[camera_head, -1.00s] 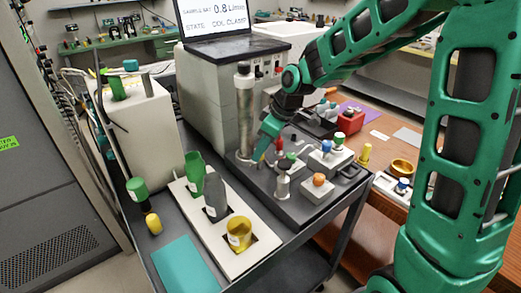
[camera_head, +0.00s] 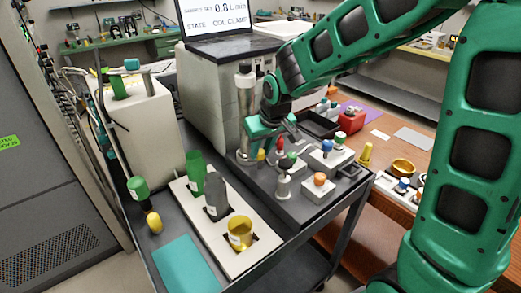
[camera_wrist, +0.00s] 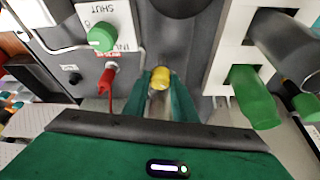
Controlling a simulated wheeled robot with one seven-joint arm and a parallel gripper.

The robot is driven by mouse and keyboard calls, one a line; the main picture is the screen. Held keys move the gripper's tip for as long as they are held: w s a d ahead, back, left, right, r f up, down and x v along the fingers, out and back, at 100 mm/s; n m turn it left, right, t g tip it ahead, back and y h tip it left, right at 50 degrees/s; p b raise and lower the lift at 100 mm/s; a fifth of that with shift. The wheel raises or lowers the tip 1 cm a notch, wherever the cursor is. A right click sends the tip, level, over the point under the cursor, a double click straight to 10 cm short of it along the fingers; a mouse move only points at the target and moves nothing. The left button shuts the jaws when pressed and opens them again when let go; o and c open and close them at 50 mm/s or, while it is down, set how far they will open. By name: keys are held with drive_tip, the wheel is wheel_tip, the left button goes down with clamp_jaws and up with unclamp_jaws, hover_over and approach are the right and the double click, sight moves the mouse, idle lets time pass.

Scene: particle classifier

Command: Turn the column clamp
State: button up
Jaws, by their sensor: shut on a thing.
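The column (camera_head: 245,105), a silver upright cylinder with a dark cap, stands at the back left of the grey bench unit. At its foot is a small yellow-ended part (camera_head: 261,155), which I take to be the column clamp. My green gripper (camera_head: 263,150) is beside the column, its fingers reaching down to this part. In the wrist view the yellow end (camera_wrist: 160,77) sits between the two green fingertips (camera_wrist: 160,92), and the gripper is shut on it. The fingers and palm hide the rest of the clamp.
A green knob (camera_wrist: 102,38) on a valve block and a red lever (camera_wrist: 107,80) are close beside the fingers. A white rack (camera_head: 218,235) with green, grey and yellow vessels stands in front. A screen (camera_head: 215,15) is behind.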

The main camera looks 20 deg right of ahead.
drive_tip(key=m, duration=0.2)
drive_tip(key=m+h, duration=0.2)
drive_tip(key=m, duration=0.1)
drive_tip(key=shift+a+m, duration=0.25)
drive_tip(key=shift+m, duration=0.05)
drive_tip(key=m+h, duration=0.1)
drive_tip(key=m, duration=0.3)
drive_tip(key=shift+w+a+m+g+h, duration=0.1)
drive_tip(key=shift+w+m+g+h, duration=0.05)
drive_tip(key=shift+m+g+h, duration=0.2)
drive_tip(key=o, duration=1)
drive_tip(key=shift+o, duration=0.2)
drive_tip(key=shift+r, duration=0.15)
drive_tip(key=v, duration=1)
drive_tip(key=shift+a+r, duration=0.2)
